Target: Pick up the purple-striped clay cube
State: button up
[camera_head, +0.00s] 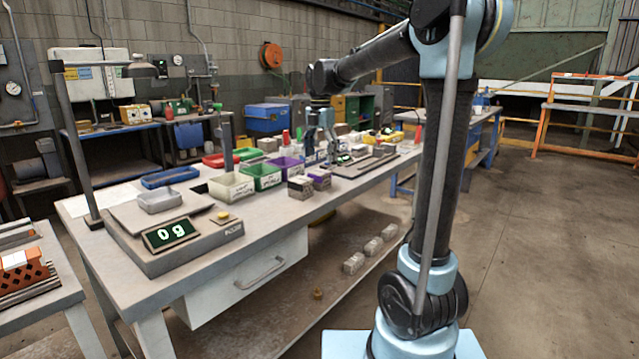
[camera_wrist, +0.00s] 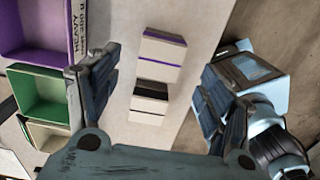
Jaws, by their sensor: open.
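The purple-striped clay cube (camera_head: 319,179) sits on the bench near its front edge, right of a black-striped cube (camera_head: 300,187). In the wrist view the purple-striped cube (camera_wrist: 161,55) is pale with a purple band, and the black-striped cube (camera_wrist: 150,100) lies just below it in the picture. My gripper (camera_wrist: 161,70) is open and empty, its fingers apart on either side of the cubes as seen from the wrist. In the head view my gripper (camera_head: 320,148) hangs over the bench, behind the cubes; its fingertips are hard to make out there.
Purple (camera_head: 287,170), green (camera_head: 262,177) and cream (camera_head: 231,188) bins stand left of the cubes. A scale showing 0 g (camera_head: 170,235) sits at the bench's near end. Several grey blocks (camera_head: 372,247) lie on the lower shelf. The bench edge is close to the cubes.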

aim_at(321, 171)
jog(key=shift+f, duration=3.75)
jog(key=c, duration=1.2)
